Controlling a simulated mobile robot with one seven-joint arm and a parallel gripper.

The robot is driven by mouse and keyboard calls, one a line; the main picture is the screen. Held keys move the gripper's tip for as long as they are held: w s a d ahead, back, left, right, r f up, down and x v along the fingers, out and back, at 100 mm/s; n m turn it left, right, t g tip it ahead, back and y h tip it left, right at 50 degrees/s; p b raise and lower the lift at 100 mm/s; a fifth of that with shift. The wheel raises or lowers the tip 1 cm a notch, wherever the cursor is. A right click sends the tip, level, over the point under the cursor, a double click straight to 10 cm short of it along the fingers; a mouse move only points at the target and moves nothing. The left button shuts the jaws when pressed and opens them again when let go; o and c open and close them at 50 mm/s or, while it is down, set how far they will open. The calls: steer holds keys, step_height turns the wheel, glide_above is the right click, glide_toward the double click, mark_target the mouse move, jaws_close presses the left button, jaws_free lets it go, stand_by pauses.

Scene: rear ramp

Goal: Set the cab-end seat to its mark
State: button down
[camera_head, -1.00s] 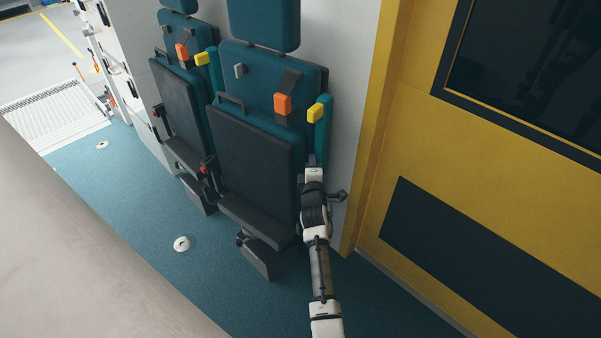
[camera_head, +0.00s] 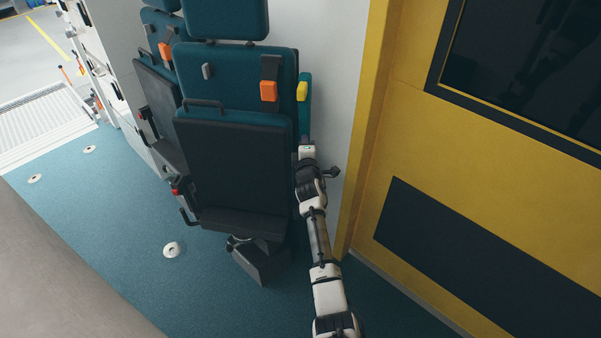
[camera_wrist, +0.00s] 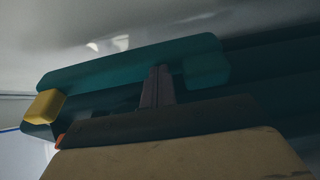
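The cab-end seat (camera_head: 232,170) is the nearer teal-and-black seat, beside the yellow bulkhead, with its cushion folded up on a dark pedestal (camera_head: 262,264). Its raised teal armrest (camera_head: 305,118) has a yellow end (camera_head: 302,91). My gripper (camera_head: 305,146) is at the seat's right side, low by the armrest. In the wrist view the gripper's fingers (camera_wrist: 157,88) look together and reach the teal armrest (camera_wrist: 120,65); whether they touch it is unclear. The yellow end (camera_wrist: 45,105) is at left there. I cannot make out a mark for the seat.
A second folded seat (camera_head: 155,90) stands close behind at left. The yellow bulkhead (camera_head: 480,150) and a pale wall (camera_head: 340,100) are near my arm on the right. Blue floor (camera_head: 110,220) with several round white fittings (camera_head: 174,249) is open at left. A ramp (camera_head: 45,130) lies beyond.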

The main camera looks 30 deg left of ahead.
mark_target(296, 131)
steer(key=w+a+n+g+y, duration=0.1)
steer(key=a, duration=0.1)
steer(key=w+a+n+g+y, duration=0.1)
steer(key=w+a, duration=0.1)
steer(key=shift+w+g+y, duration=0.25)
steer(key=shift+g+y, duration=0.05)
steer(key=shift+y, duration=0.1)
steer(key=shift+w+a+n+g+y+b, duration=0.3)
steer(key=shift+a+n+g+b, duration=0.1)
steer(key=shift+a, duration=0.15)
steer(key=shift+w+a+n+g+y+b, duration=0.2)
steer(key=shift+a+n+g+y+b, duration=0.15)
steer(key=shift+a, duration=0.2)
steer(key=shift+w+a+n+g+y+b, duration=0.25)
steer(key=shift+a+n+g+b, duration=0.15)
steer(key=shift+a, duration=0.15)
